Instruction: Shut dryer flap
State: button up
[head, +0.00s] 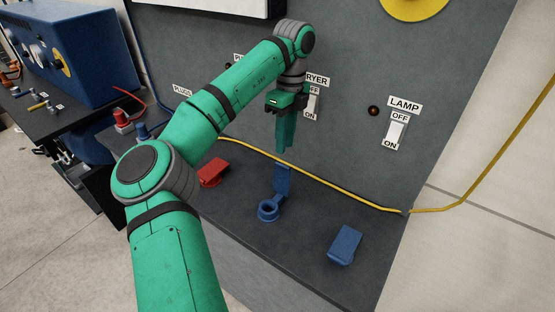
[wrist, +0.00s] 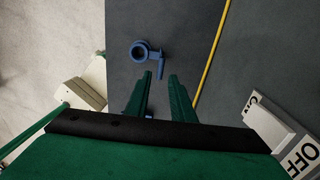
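The dryer flap is the blue flap (head: 282,180) below the DRYER switch (head: 312,104). It stands open and upright behind its round blue socket (head: 268,210), whose hole is uncovered. In the wrist view the flap (wrist: 159,61) shows edge-on beside the ring of the socket (wrist: 139,51). My gripper (head: 285,150) points down just above and behind the flap, apart from it as far as I can tell. In the wrist view my gripper (wrist: 160,76) has its two fingers apart with nothing between them.
A shut red flap (head: 213,172) lies to the left and a shut blue flap (head: 345,245) to the right. A yellow cable (head: 340,186) runs along the deck behind the flaps. The grey wall with the LAMP switch (head: 395,134) rises behind. A blue box (head: 75,50) stands far left.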

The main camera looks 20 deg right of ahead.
aim_at(283, 165)
jog(key=f, duration=0.7)
jog(key=s+f, duration=0.1)
jog(key=f, duration=0.2)
jog(key=shift+a+f, duration=0.2)
jog(key=shift+a, duration=0.2)
